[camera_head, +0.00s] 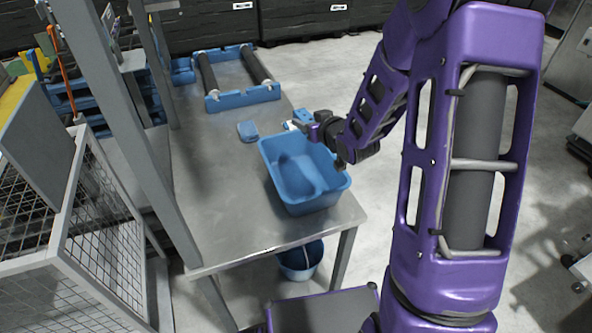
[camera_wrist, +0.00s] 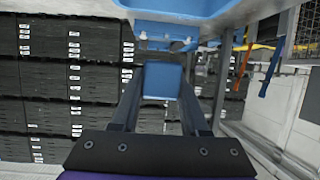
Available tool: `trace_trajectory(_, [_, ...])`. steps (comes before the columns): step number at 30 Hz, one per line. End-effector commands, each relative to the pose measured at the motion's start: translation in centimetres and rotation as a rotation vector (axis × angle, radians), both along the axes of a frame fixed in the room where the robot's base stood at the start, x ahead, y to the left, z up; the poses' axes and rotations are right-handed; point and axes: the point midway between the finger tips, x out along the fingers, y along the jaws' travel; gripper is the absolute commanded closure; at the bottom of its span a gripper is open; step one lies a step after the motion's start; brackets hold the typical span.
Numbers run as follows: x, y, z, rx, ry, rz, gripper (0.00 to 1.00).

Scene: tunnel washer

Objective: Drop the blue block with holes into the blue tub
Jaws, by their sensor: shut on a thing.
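The blue tub (camera_head: 318,204) stands on the metal table, its opening facing up and its visible inside empty. My gripper (camera_head: 296,124) is above the tub's far rim and shut on a small blue block (camera_head: 303,116). In the wrist view, the blue block (camera_wrist: 162,80) sits between the two fingers of my gripper (camera_wrist: 162,95). No holes can be made out on the held block. Whether the block is fully over the tub's opening is hard to tell from the head view.
A small blue piece (camera_head: 248,131) lies on the metal table (camera_head: 215,205) beyond the tub. A blue frame with rollers (camera_head: 240,97) lies at the far end. A wire cage (camera_head: 70,215) and grey posts stand left. A blue bucket (camera_head: 300,262) is below the table.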

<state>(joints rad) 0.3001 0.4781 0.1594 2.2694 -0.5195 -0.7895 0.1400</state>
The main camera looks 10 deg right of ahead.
Motion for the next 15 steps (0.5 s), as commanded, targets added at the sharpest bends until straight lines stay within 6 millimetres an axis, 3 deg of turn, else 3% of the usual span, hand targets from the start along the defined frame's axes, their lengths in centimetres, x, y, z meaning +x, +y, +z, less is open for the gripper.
trace_trajectory(5, [0.0, 0.0, -0.8, 0.001, 0.000, 0.000, 1.00])
trace_trajectory(15, [0.0, 0.0, -4.7, 0.000, 0.000, 0.000, 1.00])
